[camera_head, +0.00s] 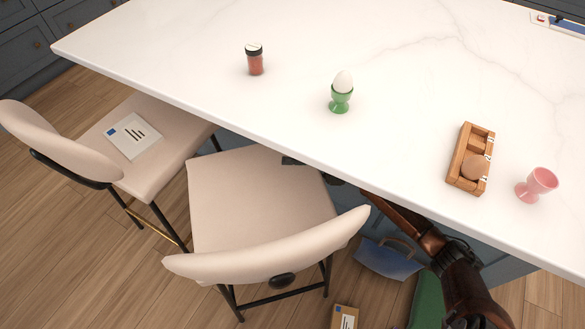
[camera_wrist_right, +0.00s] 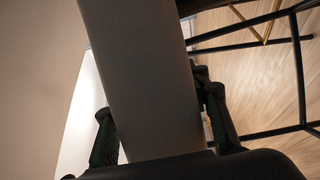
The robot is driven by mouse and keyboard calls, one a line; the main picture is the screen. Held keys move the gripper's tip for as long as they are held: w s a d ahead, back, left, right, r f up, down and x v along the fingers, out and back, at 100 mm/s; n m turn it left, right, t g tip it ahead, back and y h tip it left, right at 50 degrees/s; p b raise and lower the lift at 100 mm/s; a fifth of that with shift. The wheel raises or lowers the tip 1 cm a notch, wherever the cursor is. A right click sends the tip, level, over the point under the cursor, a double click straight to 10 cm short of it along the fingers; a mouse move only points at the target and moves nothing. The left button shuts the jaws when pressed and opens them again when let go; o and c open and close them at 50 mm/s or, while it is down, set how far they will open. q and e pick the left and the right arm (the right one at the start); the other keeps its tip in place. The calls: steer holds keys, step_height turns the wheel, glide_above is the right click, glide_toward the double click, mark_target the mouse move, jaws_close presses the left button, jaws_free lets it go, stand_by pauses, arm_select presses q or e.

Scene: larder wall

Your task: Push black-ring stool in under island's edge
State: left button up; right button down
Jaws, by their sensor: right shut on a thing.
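The stool with a black footrest ring (camera_head: 262,205) has a beige seat and curved backrest. It stands before the white island (camera_head: 180,60), its seat's far edge meeting the counter's edge in the head view. Its black footrest bar (camera_head: 280,297) shows below the backrest. My right gripper (camera_head: 312,170) is at the seat's far right corner, partly hidden by the counter. In the right wrist view, its two fingers (camera_wrist_right: 160,125) are shut on the beige seat edge (camera_wrist_right: 148,80) between them. My left gripper is out of view.
A second beige stool (camera_head: 165,165) with a brass footrest and an envelope on its seat stands left. A blue bag (camera_head: 388,258), a green item (camera_head: 428,300) and a small box (camera_head: 345,317) are on the floor at right. An egg cup (camera_head: 340,100) stands on the island.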

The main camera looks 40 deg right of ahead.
mark_target(315, 170)
steer(key=c, duration=1.4)
jaws_free()
steer(key=shift+s+a, duration=0.2)
steer(key=shift+a, duration=0.2)
steer(key=o, duration=0.4)
steer(key=shift+d, duration=0.25)
steer(key=v, duration=0.7)
steer(key=shift+s+d, duration=0.15)
steer(key=shift+d, duration=0.1)
